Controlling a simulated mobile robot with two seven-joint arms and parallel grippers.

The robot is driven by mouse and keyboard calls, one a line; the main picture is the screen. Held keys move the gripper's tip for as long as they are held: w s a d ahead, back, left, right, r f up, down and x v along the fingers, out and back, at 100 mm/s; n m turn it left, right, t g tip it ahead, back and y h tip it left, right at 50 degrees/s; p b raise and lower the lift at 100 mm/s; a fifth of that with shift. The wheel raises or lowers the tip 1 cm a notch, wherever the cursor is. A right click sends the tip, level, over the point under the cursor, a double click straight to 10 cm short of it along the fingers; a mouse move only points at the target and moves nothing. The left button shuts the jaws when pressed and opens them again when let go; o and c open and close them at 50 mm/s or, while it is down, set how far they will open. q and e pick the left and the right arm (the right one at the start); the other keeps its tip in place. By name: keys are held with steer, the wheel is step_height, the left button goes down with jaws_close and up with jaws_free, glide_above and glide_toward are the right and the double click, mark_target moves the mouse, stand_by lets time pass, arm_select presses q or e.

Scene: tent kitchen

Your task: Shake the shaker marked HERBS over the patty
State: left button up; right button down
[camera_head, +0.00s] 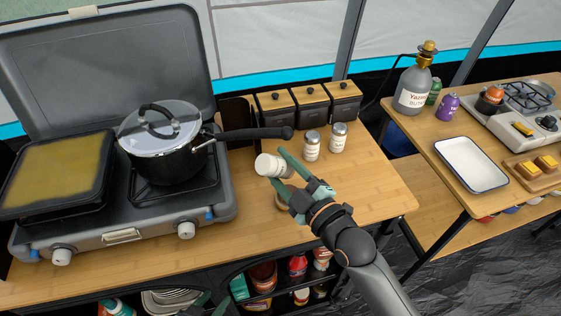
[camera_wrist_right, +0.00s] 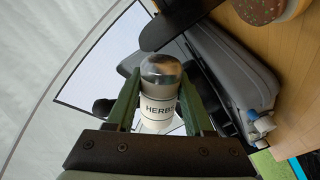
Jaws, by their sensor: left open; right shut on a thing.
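My right gripper (camera_head: 278,166) is shut on a white shaker (camera_head: 267,166), tilted well over above the counter. In the right wrist view the shaker (camera_wrist_right: 158,108) reads HERBS and has a silver cap, between the green fingers (camera_wrist_right: 160,105). A brown speckled round thing, seemingly the patty (camera_wrist_right: 262,8), is cut off at the top right of the wrist view, apart from the shaker.
Two more shakers (camera_head: 312,146) (camera_head: 338,137) stand behind the gripper, before three lidded dark boxes (camera_head: 310,104). A lidded pot (camera_head: 165,140) on the camp stove (camera_head: 130,232) points its handle toward them. The counter's right part (camera_head: 375,190) is clear.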

mark_target(280, 158)
steer(key=shift+r, duration=0.15)
step_height(280, 158, up, 5)
steer(key=p, duration=0.4)
steer(key=shift+p, duration=0.3)
steer(key=shift+f, duration=0.25)
steer(key=shift+f+b, duration=0.25)
steer(key=shift+b, duration=0.1)
step_height(280, 158, down, 4)
steer(key=b, duration=0.3)
steer(key=shift+f, duration=0.15)
steer(key=shift+s, duration=0.1)
